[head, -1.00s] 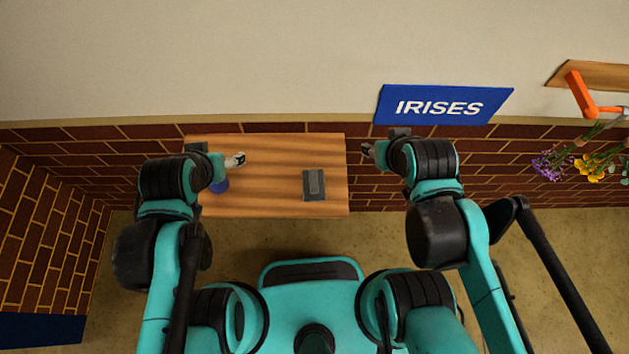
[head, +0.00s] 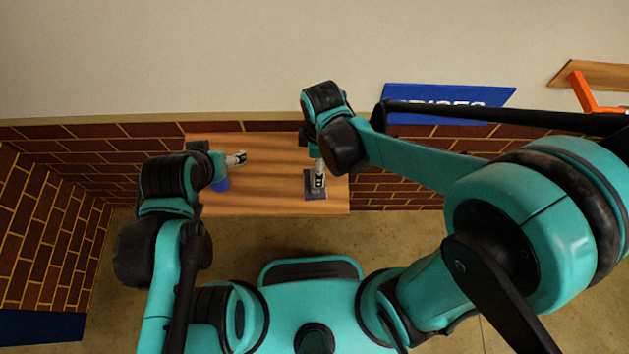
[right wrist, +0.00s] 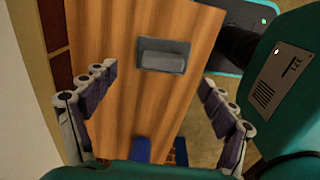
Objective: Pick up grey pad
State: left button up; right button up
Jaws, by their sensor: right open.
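The grey pad (head: 315,194) lies flat on the wooden table, near its right end in the head view. In the right wrist view the pad (right wrist: 163,56) shows whole, with a raised lighter block on a darker base. My right gripper (head: 319,182) is over the pad and hides part of it in the head view. In the right wrist view the right gripper (right wrist: 157,84) is open and empty, its fingers spread wide, with the pad beyond the fingertips. My left gripper (head: 239,158) is over the table's left part, too small to judge its opening.
The wooden table (head: 265,190) is clear between the pad and a blue object (head: 220,185) below my left gripper. A brick wall runs behind the table. A blue sign (head: 480,95) on the wall is partly hidden by my right arm.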

aim_at(311, 194)
jog(key=shift+a+f+n, duration=0.3)
jog(key=shift+f+n, duration=0.1)
jog(key=shift+s+a+f, duration=0.1)
jog(key=shift+f, duration=0.25)
notch_tip(311, 194, down, 7)
jog(key=b, duration=0.4)
jog(key=shift+a+f, duration=0.15)
jog(key=shift+s, duration=0.1)
jog(key=shift+c, duration=0.5)
jog(key=c, duration=1.1)
